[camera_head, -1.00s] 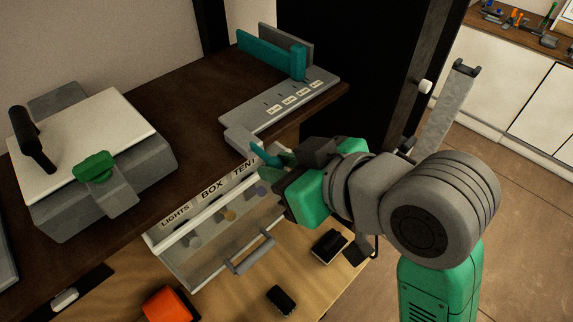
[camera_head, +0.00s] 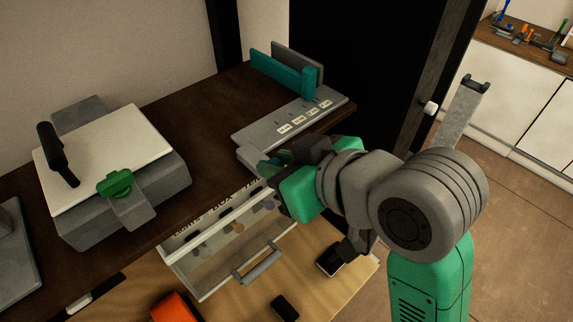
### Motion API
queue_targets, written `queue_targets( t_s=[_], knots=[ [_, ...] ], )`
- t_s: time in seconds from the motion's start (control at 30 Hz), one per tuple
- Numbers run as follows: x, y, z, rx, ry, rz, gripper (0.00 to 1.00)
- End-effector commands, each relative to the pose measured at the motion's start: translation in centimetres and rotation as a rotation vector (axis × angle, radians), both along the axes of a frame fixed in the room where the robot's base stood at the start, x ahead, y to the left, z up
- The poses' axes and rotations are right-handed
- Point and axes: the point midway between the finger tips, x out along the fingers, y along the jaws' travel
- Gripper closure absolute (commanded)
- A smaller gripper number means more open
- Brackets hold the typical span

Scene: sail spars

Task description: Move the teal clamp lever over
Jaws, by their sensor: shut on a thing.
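A grey clamp fixture (camera_head: 258,132) lies on the dark wooden shelf, with a row of small white labels along its top. An upright teal plate (camera_head: 280,73) stands at its back, beside a grey one. The teal clamp lever (camera_head: 265,169) shows only as a small piece at the fixture's front corner. My gripper (camera_head: 272,167) is there, shut on the lever. The fingers and my wrist hide most of the lever, so its full angle cannot be told.
A clear drawer (camera_head: 215,268) with a grey handle is below my gripper. A grey box with a white top (camera_head: 100,160), black handle and green knob stands left on the shelf. Orange (camera_head: 175,307) and black (camera_head: 285,307) items lie on the lower wooden surface.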

Motion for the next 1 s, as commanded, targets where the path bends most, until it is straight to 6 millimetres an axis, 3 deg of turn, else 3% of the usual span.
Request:
queue_targets(
  t_s=[0.1, 1.0],
  knots=[
    [0.4, 0.4, 0.8, 0.001, -0.002, 0.001, 0.89],
    [2.2, 1.9, 2.1, 0.001, -0.002, 0.0, 0.89]
  ],
)
